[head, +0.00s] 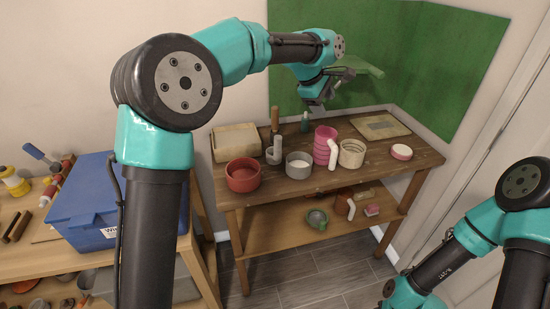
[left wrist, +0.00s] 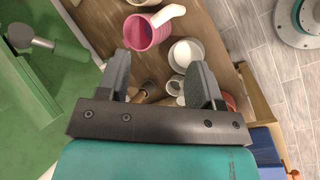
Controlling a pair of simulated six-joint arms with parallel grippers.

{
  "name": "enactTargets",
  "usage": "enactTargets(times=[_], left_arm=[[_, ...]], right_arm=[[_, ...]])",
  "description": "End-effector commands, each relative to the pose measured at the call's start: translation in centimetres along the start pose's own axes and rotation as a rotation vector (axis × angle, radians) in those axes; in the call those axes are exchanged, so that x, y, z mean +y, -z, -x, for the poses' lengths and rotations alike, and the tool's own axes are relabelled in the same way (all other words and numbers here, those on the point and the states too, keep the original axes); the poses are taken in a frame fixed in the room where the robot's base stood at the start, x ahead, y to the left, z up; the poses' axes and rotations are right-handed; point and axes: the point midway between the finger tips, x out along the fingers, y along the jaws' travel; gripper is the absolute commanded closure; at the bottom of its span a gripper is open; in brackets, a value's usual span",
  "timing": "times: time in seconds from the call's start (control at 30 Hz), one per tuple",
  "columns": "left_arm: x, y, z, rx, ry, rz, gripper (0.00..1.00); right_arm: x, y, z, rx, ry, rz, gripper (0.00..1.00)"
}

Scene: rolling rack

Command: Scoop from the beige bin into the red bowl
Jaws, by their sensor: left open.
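The red bowl (head: 243,176) stands at the front left of the rack's wooden top in the head view. A sliver of red at the right in the left wrist view (left wrist: 230,101) is probably this bowl. A beige box-like bin (head: 236,143) stands behind it at the back left; I cannot see into it. An upright brown handle (head: 275,118) rises beside the bin, behind a grey mug; I cannot tell what it belongs to. My left gripper (head: 334,93) is open and empty, above the back of the rack. Its two fingers (left wrist: 160,64) are spread apart in the left wrist view.
A grey bowl with white contents (head: 299,165), a pink pitcher (head: 321,146), a cream ribbed pot (head: 351,154) and a flat board (head: 380,126) share the top. The lower shelf (head: 285,223) holds small items. A blue crate (head: 88,205) sits at left. A green panel (head: 452,62) stands behind.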

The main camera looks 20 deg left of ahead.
Motion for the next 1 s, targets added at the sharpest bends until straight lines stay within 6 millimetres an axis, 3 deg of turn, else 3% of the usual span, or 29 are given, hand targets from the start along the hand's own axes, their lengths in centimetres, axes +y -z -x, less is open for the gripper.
enactTargets(times=[0.2, 0.4, 0.8, 1.0], left_arm=[[-1.6, 7.1, 2.2, 0.215, 0.173, 0.339, 0.40], [-2.9, 11.5, 4.6, 0.400, 0.248, 0.584, 0.40], [-3.2, 12.3, 5.2, 0.447, 0.260, 0.644, 0.40], [-3.7, 12.7, 4.2, 0.447, 0.262, 0.643, 0.40]], right_arm=[[0.0, 0.0, 0.0, 0.000, 0.000, 0.000, 0.57], [0.0, 0.0, 0.0, 0.000, 0.000, 0.000, 0.57], [0.0, 0.0, 0.0, 0.000, 0.000, 0.000, 0.57], [0.0, 0.0, 0.0, 0.000, 0.000, 0.000, 0.57]])
